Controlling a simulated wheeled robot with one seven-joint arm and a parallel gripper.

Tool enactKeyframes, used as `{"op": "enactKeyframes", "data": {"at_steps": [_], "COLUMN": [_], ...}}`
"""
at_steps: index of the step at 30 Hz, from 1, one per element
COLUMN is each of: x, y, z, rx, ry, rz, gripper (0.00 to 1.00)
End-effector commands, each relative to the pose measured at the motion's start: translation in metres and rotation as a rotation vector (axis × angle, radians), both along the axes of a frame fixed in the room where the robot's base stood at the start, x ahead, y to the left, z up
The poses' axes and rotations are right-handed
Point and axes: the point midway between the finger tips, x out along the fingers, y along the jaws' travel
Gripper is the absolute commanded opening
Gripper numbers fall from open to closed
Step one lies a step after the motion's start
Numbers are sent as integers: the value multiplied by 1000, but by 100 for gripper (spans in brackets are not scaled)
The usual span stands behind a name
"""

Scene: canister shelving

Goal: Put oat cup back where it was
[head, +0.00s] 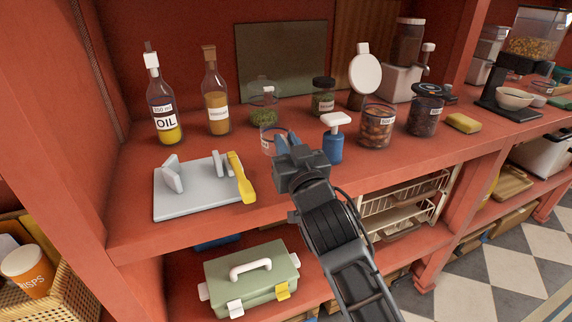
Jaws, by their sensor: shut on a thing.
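A small clear cup with a white label (267,142), which I take to be the oat cup, is at the front middle of the red shelf. My gripper (281,141) reaches it from the front right and is shut on the cup's right side. My gripper hides part of the cup. The label is too small to read, and I cannot tell whether the cup's base touches the shelf.
A jar of green herbs (264,117) stands just behind the cup. A blue pump bottle (333,145) is close on the right, with a nut jar (376,128) beyond. A grey rack (195,190) with a yellow utensil (240,177) lies left. Bottles (166,115) stand behind it.

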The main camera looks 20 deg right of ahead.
Motion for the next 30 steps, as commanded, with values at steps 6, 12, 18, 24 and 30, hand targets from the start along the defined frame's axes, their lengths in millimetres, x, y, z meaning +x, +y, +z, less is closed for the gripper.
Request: {"op": "enactKeyframes", "data": {"at_steps": [6,12,18,24,30], "x": [0,0,0,0,0], "y": [0,1,0,0,0], "z": [-27,-42,-41,-44,-44], "rx": [-1,0,0,1,1], "ry": [3,0,0,0,0], "rz": [1,2,1,1,1], "gripper": [0,0,0,22,41]}}
